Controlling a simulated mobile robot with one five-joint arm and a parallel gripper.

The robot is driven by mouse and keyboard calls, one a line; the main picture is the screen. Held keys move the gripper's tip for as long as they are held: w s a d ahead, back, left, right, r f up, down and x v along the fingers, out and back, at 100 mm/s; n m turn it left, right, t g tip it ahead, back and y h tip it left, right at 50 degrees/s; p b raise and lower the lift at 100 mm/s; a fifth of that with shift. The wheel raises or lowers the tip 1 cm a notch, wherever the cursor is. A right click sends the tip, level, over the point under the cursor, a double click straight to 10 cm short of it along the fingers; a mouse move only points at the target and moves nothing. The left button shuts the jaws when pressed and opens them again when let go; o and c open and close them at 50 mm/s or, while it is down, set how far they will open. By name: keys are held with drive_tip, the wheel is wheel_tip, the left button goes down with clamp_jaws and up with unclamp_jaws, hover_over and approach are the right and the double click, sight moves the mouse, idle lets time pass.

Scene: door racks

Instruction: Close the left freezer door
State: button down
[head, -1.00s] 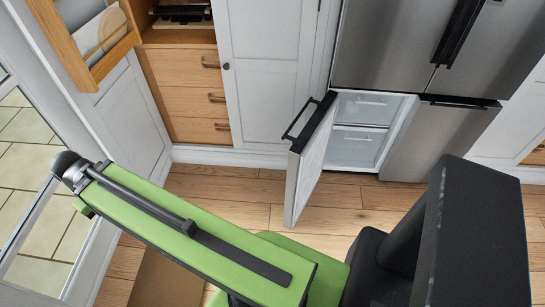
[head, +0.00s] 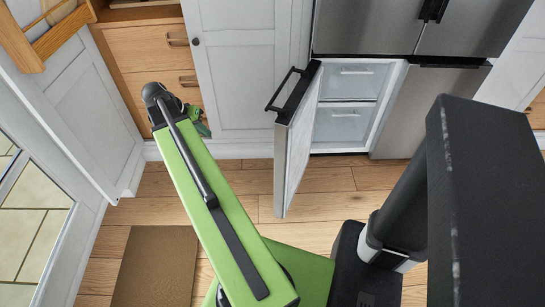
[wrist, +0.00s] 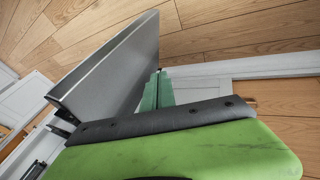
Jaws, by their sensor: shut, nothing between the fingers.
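The left freezer door (head: 297,145) stands swung open, jutting out from the lower left of the steel fridge, with a black bar handle (head: 292,88) on its outer face. The open freezer compartment (head: 345,105) shows white drawers. In the wrist view the door (wrist: 115,72) is a large grey slab left of the fingers. My gripper (head: 198,122) is left of the door, on its outer side, partly hidden behind my green arm. Its green fingers (wrist: 157,90) are shut and empty. They look close to the door in the wrist view, but contact cannot be told.
The right freezer door (head: 425,110) is shut. White and wooden cabinets (head: 245,65) line the wall behind my gripper. A brown mat (head: 157,265) lies on the wooden floor at lower left. The floor (head: 320,205) in front of the fridge is clear.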

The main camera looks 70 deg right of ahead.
sight(291, 144)
drive_tip(key=s+d+f+m+b, duration=0.1)
drive_tip(key=s+d+f+b, duration=0.2)
drive_tip(key=s, duration=0.4)
drive_tip(key=s+d+f+m+g+b, duration=0.1)
drive_tip(key=s+d+f+m+b, duration=0.1)
drive_tip(key=s+d+f+b, duration=0.2)
drive_tip(key=s+d+f+m+g+b, duration=0.1)
drive_tip(key=s+d+f+b, duration=0.2)
drive_tip(key=s+d, duration=0.4)
drive_tip(key=s+f, duration=0.1)
drive_tip(key=s, duration=0.2)
drive_tip(key=shift+m+b, duration=0.3)
drive_tip(key=shift+m, duration=0.1)
drive_tip(key=shift+a+f, duration=0.1)
